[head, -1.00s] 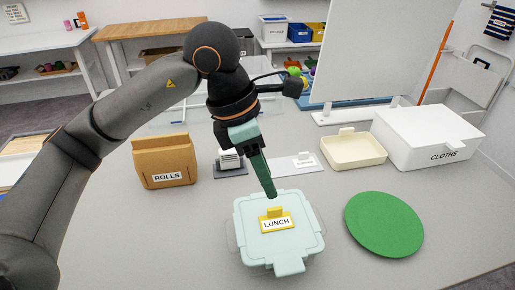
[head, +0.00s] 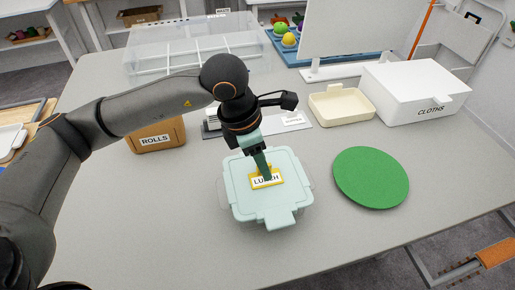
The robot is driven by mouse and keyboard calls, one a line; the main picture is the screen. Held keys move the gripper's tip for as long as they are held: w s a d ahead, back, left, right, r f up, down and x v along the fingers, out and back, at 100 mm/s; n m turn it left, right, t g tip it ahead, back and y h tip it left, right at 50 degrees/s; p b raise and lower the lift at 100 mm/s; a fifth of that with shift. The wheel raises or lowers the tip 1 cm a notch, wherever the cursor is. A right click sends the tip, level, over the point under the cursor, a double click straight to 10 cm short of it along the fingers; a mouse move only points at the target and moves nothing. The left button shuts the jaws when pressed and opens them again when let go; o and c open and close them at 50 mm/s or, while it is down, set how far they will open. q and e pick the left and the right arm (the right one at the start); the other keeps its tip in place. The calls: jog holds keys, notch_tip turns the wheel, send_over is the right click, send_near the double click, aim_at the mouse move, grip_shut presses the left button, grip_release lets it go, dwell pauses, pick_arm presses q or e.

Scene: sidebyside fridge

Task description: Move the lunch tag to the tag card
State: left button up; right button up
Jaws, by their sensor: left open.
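The lunch tag (head: 275,183) is a small yellow holder with a white label and an upright yellow tab. It rests on the pale mint lid of a container (head: 247,201). My left gripper (head: 266,175) points down at the tag, its green fingers beside or around the tab and covering part of the lettering. It is open; whether the fingers touch the tab cannot be told. A flat grey card (head: 318,122) with a small white labelled tag (head: 293,119) lies behind the container, perhaps the tag card. My right gripper is out of view.
A brown ROLLS box (head: 155,139) stands at left behind my arm. A green round mat (head: 371,178) lies right of the container. A cream tray (head: 342,106) and a white CLOTHS box (head: 415,93) are behind it. The front table area is clear.

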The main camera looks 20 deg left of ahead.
pick_arm(q)
jog(key=shift+f, duration=0.15)
jog(key=shift+c, duration=0.2)
grip_shut()
dwell(2.0)
